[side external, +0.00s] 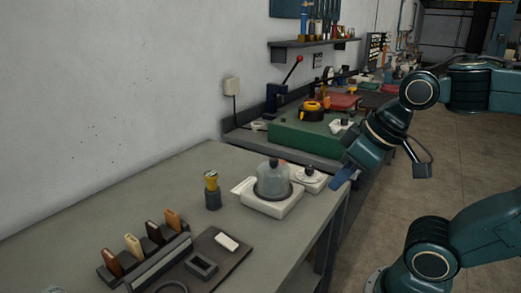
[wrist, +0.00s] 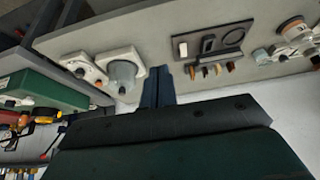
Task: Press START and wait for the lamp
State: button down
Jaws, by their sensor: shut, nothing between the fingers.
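A white box with a clear dome (side external: 272,183) over it stands on the grey workbench; a dark reddish knob tops the dome. It also shows in the wrist view (wrist: 123,72). A smaller white unit with a dark knob (side external: 309,179) stands just right of it, and shows in the wrist view (wrist: 84,66). No START label is legible, and I cannot make out a lit lamp. My gripper (side external: 342,179) is shut and empty, in the air right of both units near the bench edge. Its blue fingers (wrist: 158,72) show in the wrist view.
A green case (side external: 305,137) stands behind.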

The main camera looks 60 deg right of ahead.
jog(key=w+d+r+m, duration=0.1)
jog(key=w+d, duration=0.2)
jog(key=w, duration=0.4)
jog(key=w+d+m+t, duration=0.1)
jog(key=w+d, duration=0.3)
jog(key=w, duration=0.3)
jog(key=w+d+r+m, duration=0.1)
jog(key=w+d, duration=0.2)
jog(key=w, duration=0.4)
jog(key=w+d+f+m+t, duration=0.1)
jog(key=w+d+f, duration=0.3)
jog(key=d, duration=0.7)
jog(key=w+d+f+m+t+y, duration=0.1)
jog(key=w+d+f+m, duration=0.2)
jog(key=d, duration=0.9)
jog(key=shift+w+f+m+t, duration=0.35)
jog(key=shift+w+f, duration=0.35)
jog(key=shift+f, duration=0.6)
jog(key=shift+f, duration=0.2)
jog(key=shift+f, duration=4.2)
